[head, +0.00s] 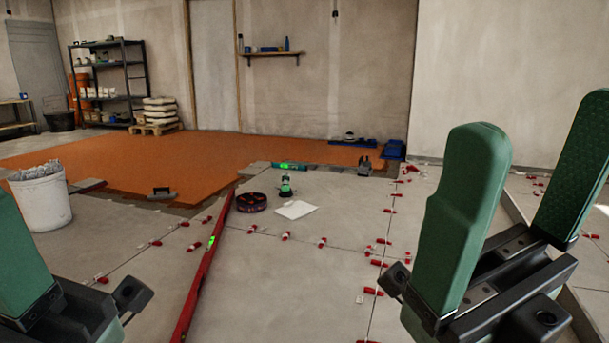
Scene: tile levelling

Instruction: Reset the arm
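My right gripper (533,170) is raised large at the right of the head view, its two green fingers spread apart with nothing between them. My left gripper (22,262) shows only in part at the lower left edge. One green finger and some of its black body are visible; its other finger is out of the picture. I cannot tell how far it is open or whether it holds anything.
Red levelling clips (286,236) line the tile joints. A long red level (205,255) lies on the tiles, near a dark round case (252,202) and white sheet (296,209). A white bucket (41,200) stands left. Orange matting (150,160) covers the floor behind.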

